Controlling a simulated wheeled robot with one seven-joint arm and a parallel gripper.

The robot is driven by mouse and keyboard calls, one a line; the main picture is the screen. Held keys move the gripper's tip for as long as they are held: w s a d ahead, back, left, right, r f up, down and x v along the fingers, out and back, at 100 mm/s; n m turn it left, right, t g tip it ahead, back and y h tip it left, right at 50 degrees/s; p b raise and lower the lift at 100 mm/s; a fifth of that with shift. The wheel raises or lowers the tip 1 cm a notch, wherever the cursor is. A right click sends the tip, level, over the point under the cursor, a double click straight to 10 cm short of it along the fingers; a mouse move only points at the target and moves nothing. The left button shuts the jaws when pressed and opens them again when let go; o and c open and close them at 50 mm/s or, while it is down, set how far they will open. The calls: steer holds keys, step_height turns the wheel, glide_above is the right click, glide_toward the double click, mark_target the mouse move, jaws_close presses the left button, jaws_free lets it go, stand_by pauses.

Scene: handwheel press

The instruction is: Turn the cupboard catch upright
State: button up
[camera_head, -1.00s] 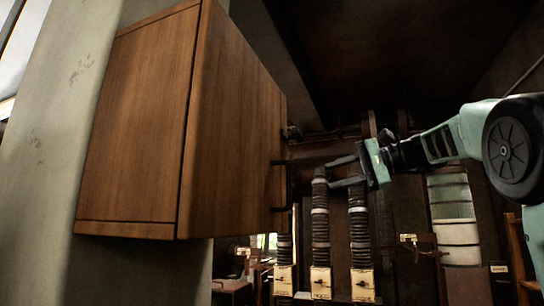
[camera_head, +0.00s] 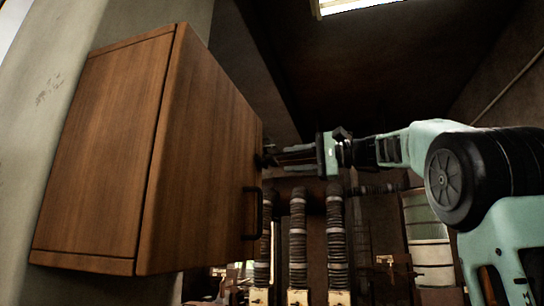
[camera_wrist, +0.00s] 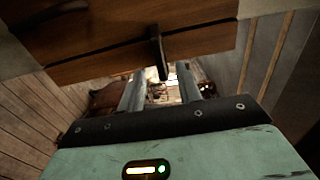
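The wooden cupboard (camera_head: 200,150) fills the left of the head view. Its small dark catch (camera_head: 262,157) sticks out from the door face, partly hidden by my fingertips. In the wrist view the catch (camera_wrist: 158,52) is a narrow dark bar standing out from the wood near the seam. My gripper (camera_head: 283,157) points left at the catch, its fingertips close to the door face. In the wrist view my gripper (camera_wrist: 160,82) is open, one finger on each side of the catch, with gaps showing. Whether the fingertips overlap the catch in depth is unclear.
A dark bar handle (camera_head: 257,212) stands out from the cupboard door below the catch. Ribbed dark hoses (camera_head: 298,235) run down behind and below my gripper. A pale concrete pillar (camera_head: 50,110) is at the left. The space right of the door face looks free.

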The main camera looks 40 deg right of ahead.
mark_target(276, 161)
steer(key=p+x, duration=0.1)
steer(key=x, duration=0.3)
steer(key=shift+w+a+r, duration=0.15)
steer(key=shift+a, duration=0.05)
steer(key=shift+p+x, duration=0.45)
steer(key=shift+x, duration=0.35)
steer(key=shift+c, duration=0.3)
jaws_close()
